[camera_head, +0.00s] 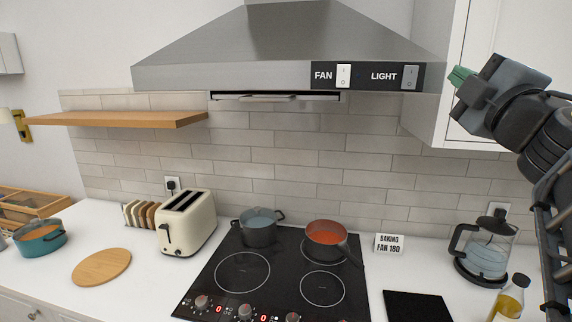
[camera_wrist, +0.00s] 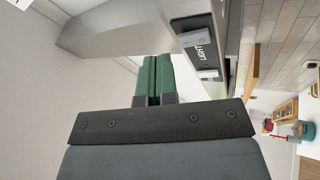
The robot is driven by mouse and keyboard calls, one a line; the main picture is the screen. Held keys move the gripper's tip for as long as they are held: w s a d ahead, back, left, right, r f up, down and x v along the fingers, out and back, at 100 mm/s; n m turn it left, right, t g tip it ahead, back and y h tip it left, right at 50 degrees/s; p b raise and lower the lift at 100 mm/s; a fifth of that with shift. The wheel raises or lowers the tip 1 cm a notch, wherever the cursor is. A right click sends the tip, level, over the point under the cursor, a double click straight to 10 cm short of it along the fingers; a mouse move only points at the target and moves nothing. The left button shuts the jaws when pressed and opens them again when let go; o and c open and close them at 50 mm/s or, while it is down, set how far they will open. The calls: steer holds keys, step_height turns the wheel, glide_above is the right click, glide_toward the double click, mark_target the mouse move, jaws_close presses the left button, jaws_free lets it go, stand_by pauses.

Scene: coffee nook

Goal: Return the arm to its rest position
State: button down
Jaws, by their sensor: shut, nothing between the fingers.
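My gripper (camera_head: 459,76) is raised at the upper right in the head view, near the right end of the range hood (camera_head: 290,45). Its green fingers are shut with nothing between them. In the wrist view the closed green fingers (camera_wrist: 153,80) point toward the hood (camera_wrist: 140,25). The hood's panel with the LIGHT switch (camera_wrist: 205,68) shows close by in that view. In the head view the panel carries a FAN switch (camera_head: 343,76) and a LIGHT switch (camera_head: 410,77). My arm comes in from the right edge, bent, in front of a white cabinet.
The white wall cabinet (camera_head: 445,120) is close behind my gripper. Below are a glass kettle (camera_head: 486,250), an oil bottle (camera_head: 510,298) and a black cooktop (camera_head: 270,285) with two pots. A toaster (camera_head: 187,225) and wooden shelf (camera_head: 130,119) are at left. The air before the backsplash is clear.

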steer(key=w+d+f+m+g+h, duration=0.1)
steer(key=d+f+m+g+h, duration=0.3)
steer(key=d+f+m+h, duration=0.55)
step_height(320, 180, down, 12)
steer(key=a+m+g+h, duration=0.1)
steer(key=m+g, duration=0.5)
steer(key=m, duration=0.2)
steer(key=s+a+f+g+y, duration=0.2)
steer(key=a+f+g, duration=0.15)
steer(key=f, duration=0.45)
steer(key=s+a+f+g+y, duration=0.25)
steer(key=a+f, duration=0.25)
steer(key=f, duration=0.4)
steer(key=s+a+f+n+g+y, duration=0.1)
steer(key=s+a+f+g+y, duration=0.1)
steer(key=s+a+f+y, duration=0.2)
steer(key=s+a+f, duration=0.1)
steer(key=a+f, duration=0.2)
steer(key=a, duration=0.5)
steer(key=shift+f, duration=0.4)
steer(key=shift+s+d, duration=0.1)
steer(key=shift+d, duration=0.05)
